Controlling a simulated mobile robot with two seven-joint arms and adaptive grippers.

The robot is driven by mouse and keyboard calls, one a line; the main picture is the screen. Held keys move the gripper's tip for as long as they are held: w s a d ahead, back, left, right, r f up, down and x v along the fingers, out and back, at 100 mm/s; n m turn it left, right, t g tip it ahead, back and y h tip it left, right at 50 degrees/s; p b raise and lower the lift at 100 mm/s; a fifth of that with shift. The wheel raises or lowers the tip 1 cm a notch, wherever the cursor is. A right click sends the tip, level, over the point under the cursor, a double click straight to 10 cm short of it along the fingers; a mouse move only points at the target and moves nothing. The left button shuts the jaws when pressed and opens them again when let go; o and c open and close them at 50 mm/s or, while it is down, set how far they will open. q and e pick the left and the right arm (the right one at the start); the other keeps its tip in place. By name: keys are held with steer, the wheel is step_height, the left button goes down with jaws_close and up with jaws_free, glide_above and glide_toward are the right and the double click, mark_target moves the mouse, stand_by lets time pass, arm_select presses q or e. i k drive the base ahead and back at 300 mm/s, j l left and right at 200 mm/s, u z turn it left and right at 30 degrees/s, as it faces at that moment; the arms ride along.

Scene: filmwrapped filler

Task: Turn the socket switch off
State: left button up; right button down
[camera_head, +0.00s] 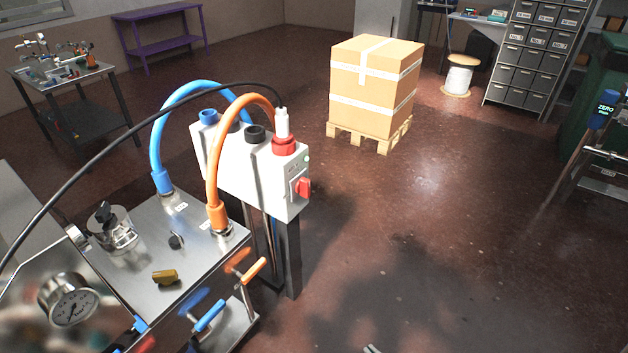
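The socket switch (303,187) is a red knob on a grey plate, on the right end face of a white socket box (232,165). A small greenish lamp (307,159) sits above the switch. The switch's exact setting is too small to read. A red plug with a white top (283,140) and a black cable stands in the top of the box. A small grey tip at the bottom edge (372,349) seems to be part of my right gripper, well below and right of the switch; its opening is hidden. My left gripper is not in view.
A metal machine top (150,235) with blue and orange hoses, a gauge (68,300) and handles (210,316) lies left of and below the box. The floor to the right is clear. A carton (375,85) on a pallet (370,132) stands behind.

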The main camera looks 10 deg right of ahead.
mark_target(304, 186)
steer(key=i+l+u, duration=0.15)
steer(key=l, duration=0.55)
steer(key=i+l+u, duration=0.2)
steer(key=l, duration=0.55)
steer(key=i+l+u, duration=0.15)
steer(key=l, duration=0.65)
steer(key=i+l+u, duration=0.2)
steer(key=l, duration=0.55)
steer(key=l+u, duration=0.15)
steer(key=l, duration=0.65)
